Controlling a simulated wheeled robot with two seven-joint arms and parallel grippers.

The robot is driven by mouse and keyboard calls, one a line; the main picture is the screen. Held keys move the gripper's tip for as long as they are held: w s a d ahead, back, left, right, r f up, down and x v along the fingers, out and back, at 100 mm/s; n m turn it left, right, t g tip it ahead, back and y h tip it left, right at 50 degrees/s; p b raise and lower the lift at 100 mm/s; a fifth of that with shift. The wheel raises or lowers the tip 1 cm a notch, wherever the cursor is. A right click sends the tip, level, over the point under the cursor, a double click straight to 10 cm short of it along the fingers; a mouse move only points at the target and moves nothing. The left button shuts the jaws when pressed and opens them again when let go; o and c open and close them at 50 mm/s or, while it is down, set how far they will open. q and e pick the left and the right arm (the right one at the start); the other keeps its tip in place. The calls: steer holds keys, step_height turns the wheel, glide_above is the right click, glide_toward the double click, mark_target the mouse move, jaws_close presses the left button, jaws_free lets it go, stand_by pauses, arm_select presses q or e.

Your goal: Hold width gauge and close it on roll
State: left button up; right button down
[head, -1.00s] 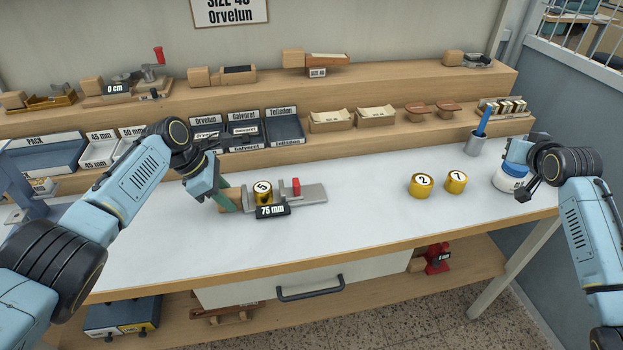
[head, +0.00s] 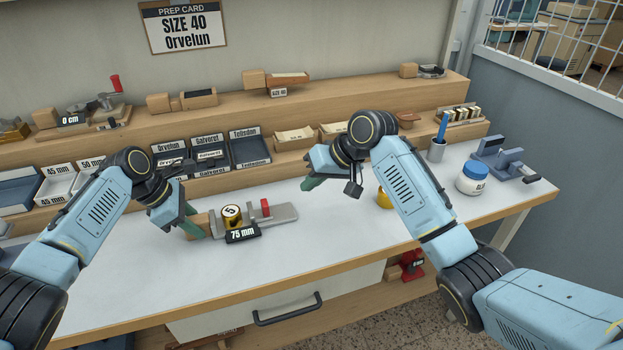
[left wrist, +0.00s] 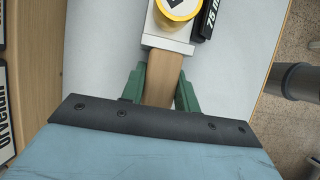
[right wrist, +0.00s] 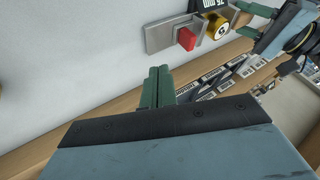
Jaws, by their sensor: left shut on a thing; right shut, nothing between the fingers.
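The width gauge (head: 285,214) is a grey metal bar lying on the table, with a wooden handle (left wrist: 163,78) at its left end and a red block (head: 265,208) on its slide. A black 75 mm display (head: 243,234) is at its front. A gold roll (head: 231,216) marked 5 stands in the gauge, with a visible space between it and the red block. My left gripper (head: 190,223) is shut on the wooden handle. My right gripper (head: 308,183) is shut and empty above the table, behind and right of the gauge. It also shows in the right wrist view (right wrist: 158,86), apart from the red block.
Another gold roll (head: 384,199) is partly hidden behind my right arm. A blue-capped white jar (head: 471,180), a grey pen cup (head: 437,151) and a blue-grey device (head: 503,160) stand at the right. Labelled trays (head: 249,150) line the back shelf. The table front is clear.

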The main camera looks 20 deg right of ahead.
steer(key=x, duration=0.5)
steer(key=shift+w+a+f, duration=0.15)
steer(key=shift+a+f, duration=0.05)
steer(key=shift+f, duration=0.1)
steer(key=a, duration=0.3)
steer(key=shift+a+f, duration=0.15)
steer(key=shift+a, duration=0.45)
